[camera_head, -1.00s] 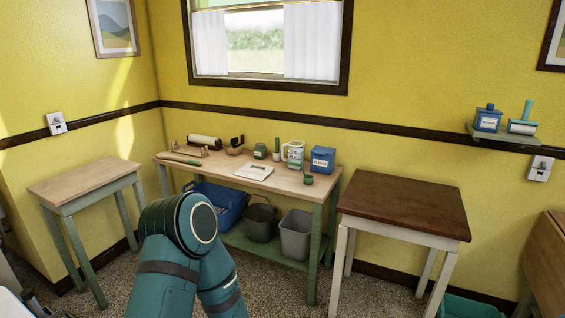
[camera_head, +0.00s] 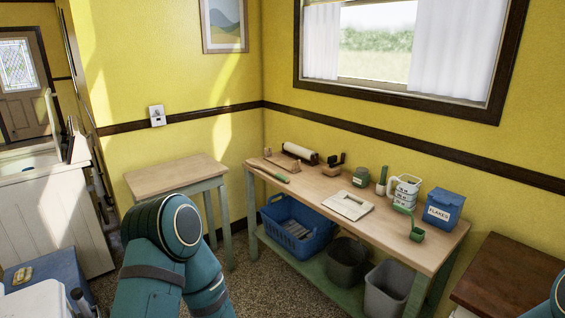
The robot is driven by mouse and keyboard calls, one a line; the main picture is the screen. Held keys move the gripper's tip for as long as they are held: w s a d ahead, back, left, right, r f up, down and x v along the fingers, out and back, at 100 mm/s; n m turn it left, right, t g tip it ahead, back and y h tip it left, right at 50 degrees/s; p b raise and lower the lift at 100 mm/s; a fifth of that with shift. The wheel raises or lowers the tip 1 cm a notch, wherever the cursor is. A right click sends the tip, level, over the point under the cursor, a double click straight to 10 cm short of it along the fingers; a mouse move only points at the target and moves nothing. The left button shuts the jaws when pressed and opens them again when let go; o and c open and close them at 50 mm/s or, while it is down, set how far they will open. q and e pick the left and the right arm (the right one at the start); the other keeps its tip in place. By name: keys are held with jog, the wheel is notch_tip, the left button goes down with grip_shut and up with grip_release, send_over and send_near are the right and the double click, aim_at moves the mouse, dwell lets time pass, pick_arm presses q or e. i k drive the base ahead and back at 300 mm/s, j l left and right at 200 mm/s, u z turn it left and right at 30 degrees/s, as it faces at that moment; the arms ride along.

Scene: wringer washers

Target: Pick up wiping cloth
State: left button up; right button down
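I cannot make out a wiping cloth for certain. A flat, pale, squarish item (camera_head: 347,205) lies on the middle of the long workbench (camera_head: 330,226); it is too small to tell whether it is cloth. My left arm shows as a teal elbow at the lower left, and its gripper is out of the picture. Only a sliver of my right arm shows at the lower right edge, and its gripper is not visible.
Below are a blue basket (camera_head: 297,228) and grey buckets. A small bare table (camera_head: 176,175) stands left; a dark-topped table (camera_head: 515,275) right.

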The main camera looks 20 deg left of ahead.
aim_at(24, 274)
jog(key=i+j+u, duration=0.1)
jog(key=i+u, duration=0.4)
jog(key=i+l+u, duration=0.1)
jog(key=i+u, duration=0.8)
jog(key=i, duration=0.3)
jog(key=i+l+u, duration=0.2)
jog(key=i+u, duration=0.15)
jog(key=i, duration=0.35)
